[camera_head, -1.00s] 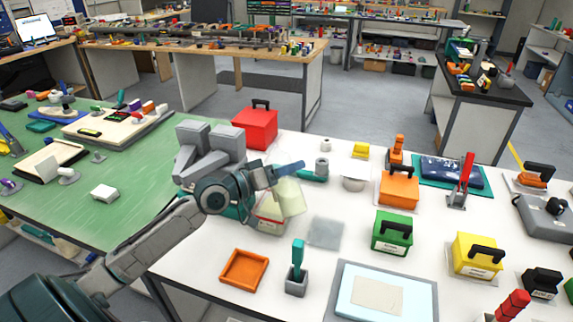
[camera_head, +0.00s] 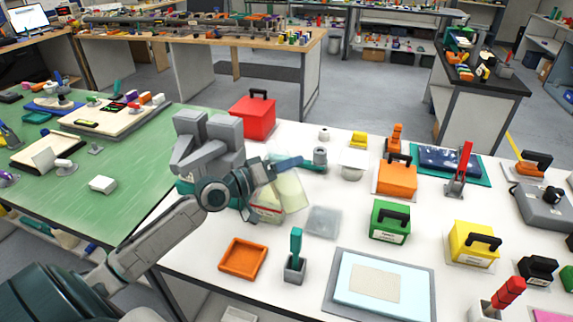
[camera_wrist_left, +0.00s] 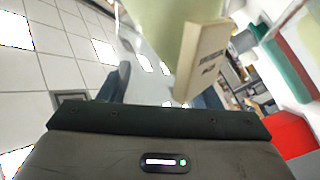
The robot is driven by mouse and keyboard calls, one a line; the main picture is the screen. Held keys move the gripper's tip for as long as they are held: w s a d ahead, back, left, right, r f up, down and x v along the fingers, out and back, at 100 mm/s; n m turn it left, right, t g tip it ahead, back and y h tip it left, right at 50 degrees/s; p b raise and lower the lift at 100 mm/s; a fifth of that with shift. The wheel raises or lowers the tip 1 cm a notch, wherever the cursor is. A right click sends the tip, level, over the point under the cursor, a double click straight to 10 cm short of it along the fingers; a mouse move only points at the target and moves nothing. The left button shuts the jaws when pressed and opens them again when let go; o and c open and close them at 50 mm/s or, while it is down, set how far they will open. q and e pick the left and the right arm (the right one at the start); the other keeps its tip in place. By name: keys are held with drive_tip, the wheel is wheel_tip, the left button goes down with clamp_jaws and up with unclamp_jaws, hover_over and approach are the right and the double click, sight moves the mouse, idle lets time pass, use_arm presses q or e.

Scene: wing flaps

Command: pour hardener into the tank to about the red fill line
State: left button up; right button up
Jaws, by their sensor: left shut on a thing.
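My left gripper (camera_head: 278,172) is shut on a pale yellow-green see-through hardener container (camera_head: 291,190), which it holds tilted above the white table. The container and its cream label (camera_wrist_left: 204,58) also show close up in the left wrist view, between the blue fingers. The tank (camera_head: 262,214), pale with a red line on its front, stands just below and left of the container, partly hidden by my gripper and the container. I cannot tell the level in the tank, or whether any liquid is flowing. My right gripper is not in view.
A clear flat square (camera_head: 323,221) lies right of the tank. An orange tray (camera_head: 242,258) and a teal-handled tool in a grey holder (camera_head: 295,266) are in front. A red case (camera_head: 252,114) stands behind; green (camera_head: 389,220) and orange (camera_head: 397,178) cases stand to the right.

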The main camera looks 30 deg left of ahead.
use_arm(q)
drive_tip(key=shift+s+d+f+n, duration=0.1)
drive_tip(key=shift+d+f+n, duration=0.1)
drive_tip(key=shift+f+n, duration=0.35)
drive_tip(key=shift+s+d+f+n, duration=0.1)
drive_tip(key=shift+d+f+n, duration=0.05)
drive_tip(key=shift+f+n, duration=0.4)
drive_tip(key=shift+d+n+p, duration=0.2)
drive_tip(key=shift+n+p, duration=0.4)
drive_tip(key=shift+n, duration=0.1)
drive_tip(key=shift+s+d+f+n, duration=0.15)
drive_tip(key=shift+f+n, duration=0.1)
drive_tip(key=shift+n, duration=0.25)
drive_tip(key=shift+r+n+p, duration=0.15)
drive_tip(key=shift+n+p, duration=0.45)
drive_tip(key=shift+p, duration=0.25)
drive_tip(key=shift+d+n+p, duration=0.1)
drive_tip(key=shift+n+p, duration=0.2)
drive_tip(key=shift+n, duration=0.2)
